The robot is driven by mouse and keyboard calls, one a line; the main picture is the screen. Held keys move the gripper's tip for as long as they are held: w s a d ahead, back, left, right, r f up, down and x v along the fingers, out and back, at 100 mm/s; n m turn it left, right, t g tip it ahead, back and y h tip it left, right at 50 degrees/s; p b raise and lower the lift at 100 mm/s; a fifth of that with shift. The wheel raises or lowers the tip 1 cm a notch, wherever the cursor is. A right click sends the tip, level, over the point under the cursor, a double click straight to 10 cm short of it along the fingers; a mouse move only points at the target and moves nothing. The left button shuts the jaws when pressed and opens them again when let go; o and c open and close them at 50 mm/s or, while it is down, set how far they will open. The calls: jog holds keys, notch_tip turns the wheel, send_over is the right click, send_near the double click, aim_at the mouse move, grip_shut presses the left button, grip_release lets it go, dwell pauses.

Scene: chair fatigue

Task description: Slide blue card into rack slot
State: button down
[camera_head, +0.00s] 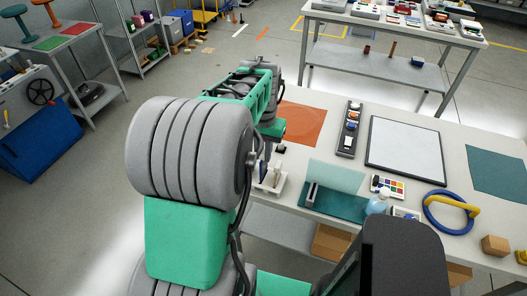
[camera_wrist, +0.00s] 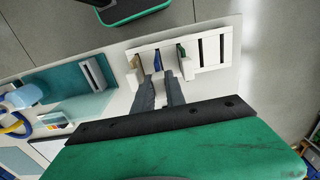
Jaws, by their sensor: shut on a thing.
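The white rack (camera_wrist: 212,52) stands near the table edge in the wrist view, with open slots at its right end. It also shows in the head view (camera_head: 275,184), partly behind my arm. The blue card (camera_wrist: 157,61) shows as a narrow blue strip at the rack, just beyond my fingertips. My gripper (camera_wrist: 160,76) is shut on the blue card, with its dark fingers close together at the rack's near side. How deep the card sits in a slot is hidden by the fingers and rack. In the head view my arm hides most of the gripper.
A tan piece (camera_wrist: 137,62) and a greenish piece (camera_wrist: 181,52) stand at the rack either side of the card. A teal mat with a grey slotted block (camera_head: 311,194) lies to the right. An orange mat (camera_head: 303,124) is behind. A bottle (camera_head: 377,204) and blue ring (camera_head: 446,212) stand farther right.

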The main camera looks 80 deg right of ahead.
aim_at(263, 162)
jog(key=shift+f+b, duration=1.3)
jog(key=shift+f, duration=0.8)
jog(key=c, duration=1.3)
grip_release()
jog(key=shift+r, duration=0.1)
notch_tip(263, 162, up, 8)
jog(key=shift+f+b, duration=0.1)
jog(key=shift+b, duration=0.25)
